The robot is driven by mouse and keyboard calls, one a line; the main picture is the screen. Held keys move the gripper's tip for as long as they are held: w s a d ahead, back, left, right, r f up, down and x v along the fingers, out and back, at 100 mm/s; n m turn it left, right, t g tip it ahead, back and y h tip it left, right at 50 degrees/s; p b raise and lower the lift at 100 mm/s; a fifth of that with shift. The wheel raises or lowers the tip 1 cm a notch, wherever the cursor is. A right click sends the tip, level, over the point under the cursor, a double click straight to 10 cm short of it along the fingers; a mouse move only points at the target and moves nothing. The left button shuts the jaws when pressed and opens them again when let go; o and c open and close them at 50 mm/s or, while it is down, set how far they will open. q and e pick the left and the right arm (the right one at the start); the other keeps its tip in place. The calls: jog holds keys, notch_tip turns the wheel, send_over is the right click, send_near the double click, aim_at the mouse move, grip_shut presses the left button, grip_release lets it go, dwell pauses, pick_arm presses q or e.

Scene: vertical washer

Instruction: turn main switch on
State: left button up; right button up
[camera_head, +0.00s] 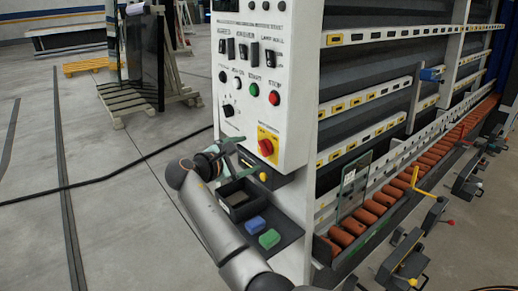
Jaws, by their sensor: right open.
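The main switch (265,147) is a red rotary knob on a yellow plate, low on the white control panel (290,112) at the centre of the head view. The panel also has black selector switches, a green button (254,90) and a red button (274,98) above it. My right arm reaches up from the bottom, and my right gripper (238,160) is left of the main switch, beside the panel's lower left edge. It is open, and a gap shows between it and the knob. I cannot tell how far apart they are in depth. My left gripper is not in view.
A dark shelf (287,228) below the panel holds a black box (237,199), a blue sponge (254,225) and a green sponge (269,238). The washer's orange rollers (374,207) and rails are on the right. Floor to the left is mostly clear, with a cable (108,177).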

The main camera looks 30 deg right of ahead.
aim_at(261, 150)
jog(key=x, duration=0.6)
jog(key=shift+d+f, duration=0.1)
jog(key=shift+d, duration=0.15)
jog(key=c, duration=1.4)
